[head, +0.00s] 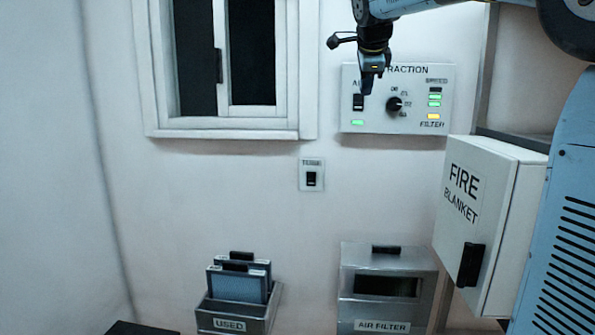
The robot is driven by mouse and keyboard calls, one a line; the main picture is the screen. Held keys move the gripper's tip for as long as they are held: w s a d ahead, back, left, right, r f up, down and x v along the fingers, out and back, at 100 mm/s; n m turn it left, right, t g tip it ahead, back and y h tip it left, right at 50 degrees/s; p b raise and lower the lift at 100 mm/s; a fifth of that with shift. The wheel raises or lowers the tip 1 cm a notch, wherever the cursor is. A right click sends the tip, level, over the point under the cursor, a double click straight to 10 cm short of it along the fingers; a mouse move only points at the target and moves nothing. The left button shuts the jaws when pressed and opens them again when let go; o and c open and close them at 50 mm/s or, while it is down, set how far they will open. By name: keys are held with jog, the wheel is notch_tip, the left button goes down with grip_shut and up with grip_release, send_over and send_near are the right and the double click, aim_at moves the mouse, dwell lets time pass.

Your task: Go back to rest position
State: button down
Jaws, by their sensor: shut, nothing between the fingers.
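My gripper (369,88) is at the upper middle right of the head view, pointing down, shut and empty. It shows in front of the extraction panel (422,111), between a black switch on the left and a round black knob. I cannot tell whether the fingertips touch the panel. The panel has a green lamp at lower left, green bars at upper right and an amber filter lamp. My arm comes in from the upper right.
A fire blanket box (500,215) stands out from the wall at right. Below are an air filter housing (387,262) and a used bin (229,310) holding filters (237,285). A window (228,133) and small switch plate (312,175) are on the wall. The wall's middle is clear.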

jog(key=s+f+n+g, duration=0.1)
jog(key=s+f+n, duration=0.8)
jog(key=s+f, duration=0.4)
jog(key=s+f+n+g+y, duration=0.1)
jog(key=s+f+n, duration=0.9)
jog(key=s, duration=1.1)
notch_tip(320, 180, down, 4)
jog(key=shift+d+f+g+y, duration=0.1)
jog(key=shift+d+g+y, duration=0.2)
jog(key=shift+d, duration=0.1)
jog(key=c, duration=1.8)
grip_release()
